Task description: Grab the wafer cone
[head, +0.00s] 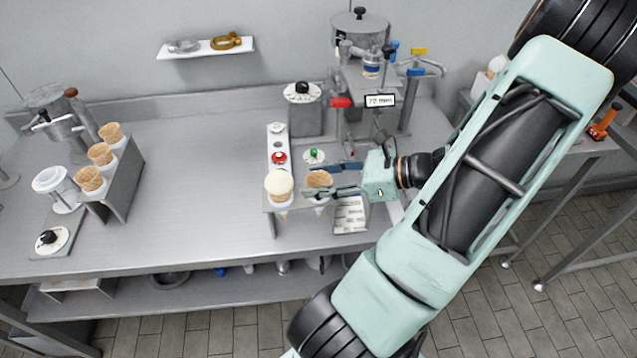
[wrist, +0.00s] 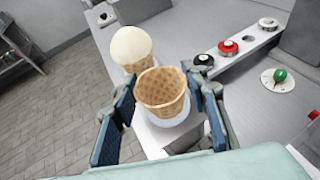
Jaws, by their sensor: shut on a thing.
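The wafer cone (wrist: 162,90) is empty and upright in a white ring-like holder on a narrow metal stand. It also shows in the head view (head: 319,179) at the middle of the counter. My gripper (head: 335,179) reaches in from the right. In the wrist view my gripper (wrist: 163,108) has one blue-padded finger on each side of the cone, shut on it. The cone's lower part is hidden by its holder. A second cone with a pale scoop (wrist: 131,47) stands right beside it, and shows left of it in the head view (head: 279,184).
Red and black knobs (wrist: 229,47) line the stand's strip. A green-knobbed dial (wrist: 280,76) is close by. A dispenser machine (head: 362,80) stands behind. Several empty cones sit in a rack (head: 124,180) at the left. The counter between (head: 200,180) is clear.

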